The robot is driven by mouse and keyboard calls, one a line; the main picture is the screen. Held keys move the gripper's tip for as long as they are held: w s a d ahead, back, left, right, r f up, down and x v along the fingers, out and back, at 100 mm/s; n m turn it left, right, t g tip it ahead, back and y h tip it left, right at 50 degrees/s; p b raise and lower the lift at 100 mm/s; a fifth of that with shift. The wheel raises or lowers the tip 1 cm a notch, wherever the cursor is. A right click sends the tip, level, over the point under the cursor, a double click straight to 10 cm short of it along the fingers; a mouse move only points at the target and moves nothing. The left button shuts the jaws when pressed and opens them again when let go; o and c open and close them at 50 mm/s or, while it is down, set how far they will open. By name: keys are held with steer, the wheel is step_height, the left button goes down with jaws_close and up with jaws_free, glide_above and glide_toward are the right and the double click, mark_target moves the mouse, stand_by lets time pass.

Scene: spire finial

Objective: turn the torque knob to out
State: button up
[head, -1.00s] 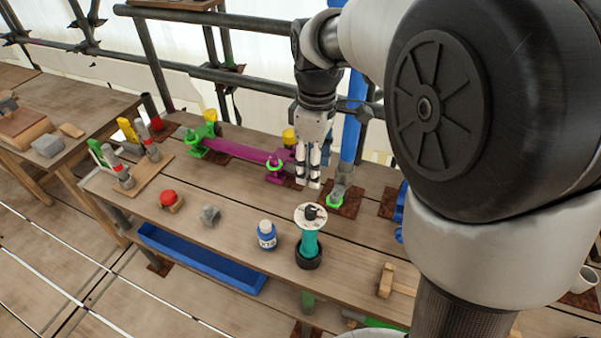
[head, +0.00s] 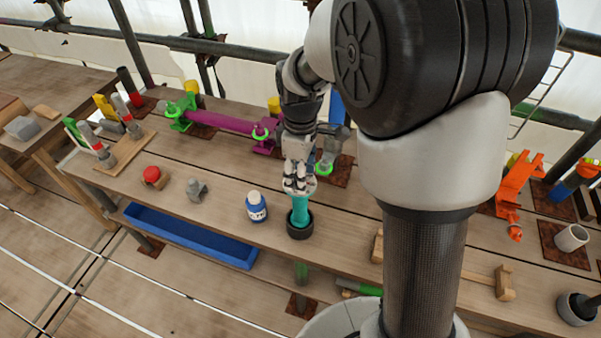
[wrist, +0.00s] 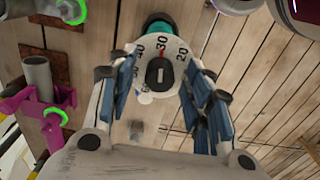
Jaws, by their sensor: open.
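The torque knob (wrist: 159,76) is a small dark bar-shaped knob in the middle of a white round dial (wrist: 178,56) marked 20, 30 and 40. A red mark shows by the 30. The dial tops a teal post (head: 300,208) that stands upright in a black round base (head: 299,230) on the bench. My gripper (head: 298,186) is right above the dial in the head view and hides most of it. In the wrist view, my gripper (wrist: 160,82) is open, its fingers spread on either side of the knob. I cannot tell how high the fingertips are above it.
A blue-and-white bottle (head: 256,207) stands close left of the post. A red button on a wooden block (head: 153,176) and a grey piece (head: 196,189) are further left. A purple pipe (head: 222,123) lies behind. A wooden mallet (head: 503,282) lies to the right.

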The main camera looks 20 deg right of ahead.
steer(key=shift+c, duration=0.2)
steer(key=c, duration=1)
steer(key=shift+m, duration=0.4)
steer(key=m+p, duration=0.2)
steer(key=m, duration=0.1)
steer(key=shift+r+m, duration=0.1)
steer(key=shift+m, duration=0.2)
steer(key=m+p, duration=0.1)
steer(key=m, duration=0.4)
steer(key=shift+a+m, duration=0.1)
steer(key=shift+m, duration=0.2)
steer(key=m+p, duration=0.1)
steer(key=m, duration=0.4)
steer(key=shift+p, duration=0.3)
steer(key=shift+m+p, duration=0.4)
steer(key=shift+m, duration=2)
steer(key=shift+c, duration=0.2)
